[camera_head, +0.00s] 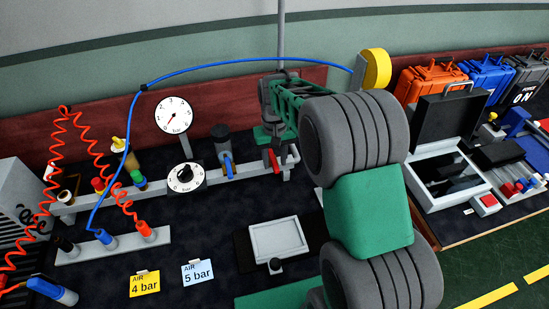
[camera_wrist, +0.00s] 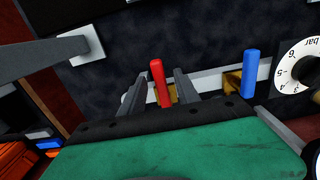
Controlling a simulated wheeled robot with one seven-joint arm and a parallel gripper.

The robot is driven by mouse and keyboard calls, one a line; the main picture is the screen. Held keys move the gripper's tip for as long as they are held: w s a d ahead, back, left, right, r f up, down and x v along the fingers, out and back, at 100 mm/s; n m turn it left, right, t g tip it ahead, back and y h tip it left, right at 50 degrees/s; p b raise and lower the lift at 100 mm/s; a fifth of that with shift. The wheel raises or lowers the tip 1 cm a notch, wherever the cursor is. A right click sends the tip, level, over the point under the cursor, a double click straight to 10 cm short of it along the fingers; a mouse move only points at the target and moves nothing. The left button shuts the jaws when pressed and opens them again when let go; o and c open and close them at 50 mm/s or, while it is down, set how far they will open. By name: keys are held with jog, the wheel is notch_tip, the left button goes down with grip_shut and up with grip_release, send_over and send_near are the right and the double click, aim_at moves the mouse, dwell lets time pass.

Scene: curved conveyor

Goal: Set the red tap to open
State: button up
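The red tap (camera_head: 273,160) has a red lever handle and sits on the grey pipe on the bench, right of the blue tap (camera_head: 227,164). In the wrist view the red handle (camera_wrist: 157,78) stands between the two grey fingers of my gripper (camera_wrist: 159,84), with a small gap on each side. A brass valve body shows behind it. The blue handle (camera_wrist: 250,73) is to its right. In the head view my gripper (camera_head: 268,140) is right at the red tap, and my arm covers what lies behind. My gripper is open and appears to hold nothing.
A pressure gauge (camera_head: 174,114) and a round dial (camera_head: 185,177) stand left of the taps. A blue hose (camera_head: 215,69) arches above. A grey tray (camera_head: 279,240) lies in front. A yellow disc (camera_head: 376,68) and an open case (camera_head: 445,173) are to the right.

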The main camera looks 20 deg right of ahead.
jog(key=shift+f, duration=0.25)
jog(key=shift+c, duration=0.5)
grip_shut()
dwell(0.8)
